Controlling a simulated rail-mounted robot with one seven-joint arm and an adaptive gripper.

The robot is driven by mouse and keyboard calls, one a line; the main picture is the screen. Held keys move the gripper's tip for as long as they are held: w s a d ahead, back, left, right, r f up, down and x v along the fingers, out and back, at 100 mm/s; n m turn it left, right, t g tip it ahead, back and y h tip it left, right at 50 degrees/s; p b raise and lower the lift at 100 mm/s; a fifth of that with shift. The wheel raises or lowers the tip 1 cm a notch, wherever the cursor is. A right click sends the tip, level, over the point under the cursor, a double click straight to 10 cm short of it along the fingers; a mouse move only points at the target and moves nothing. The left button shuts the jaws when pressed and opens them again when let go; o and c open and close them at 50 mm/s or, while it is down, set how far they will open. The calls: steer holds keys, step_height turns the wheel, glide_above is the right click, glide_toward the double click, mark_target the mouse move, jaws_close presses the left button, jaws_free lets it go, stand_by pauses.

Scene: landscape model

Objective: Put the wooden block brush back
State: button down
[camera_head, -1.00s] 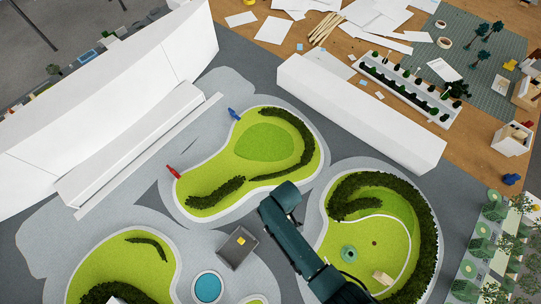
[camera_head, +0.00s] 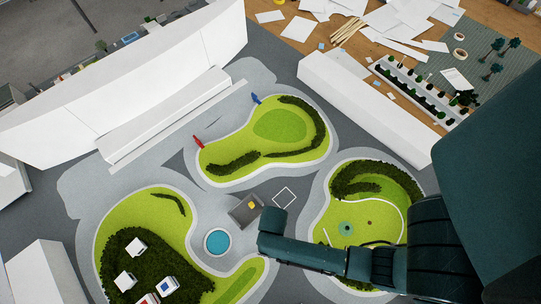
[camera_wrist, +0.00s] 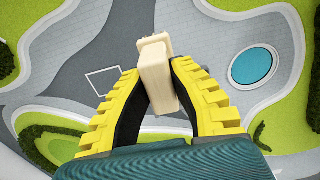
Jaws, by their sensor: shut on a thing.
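The wooden block brush (camera_wrist: 153,65) is a pale cream block in the wrist view. My gripper (camera_wrist: 155,76) has yellow ribbed fingers with dark inner pads, shut on the block from both sides. The block stands out past the fingertips, above the grey paved ground. Its bristles cannot be made out. A thin white square outline (camera_wrist: 105,81) lies on the dark grey ground just left of the block. The outline also shows in the head view (camera_head: 284,197), above the end of my arm.
A round blue pool (camera_head: 217,242) lies further left. Green lawns with raised hedges surround the paving. A long white block (camera_head: 365,105) stands behind.

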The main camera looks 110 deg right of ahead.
steer(key=shift+f+b, duration=4.65)
steer(key=shift+f, duration=2.1)
steer(key=shift+f, duration=0.3)
steer(key=c, duration=1)
jaws_free()
steer(key=shift+r, duration=0.1)
step_height(320, 180, up, 12)
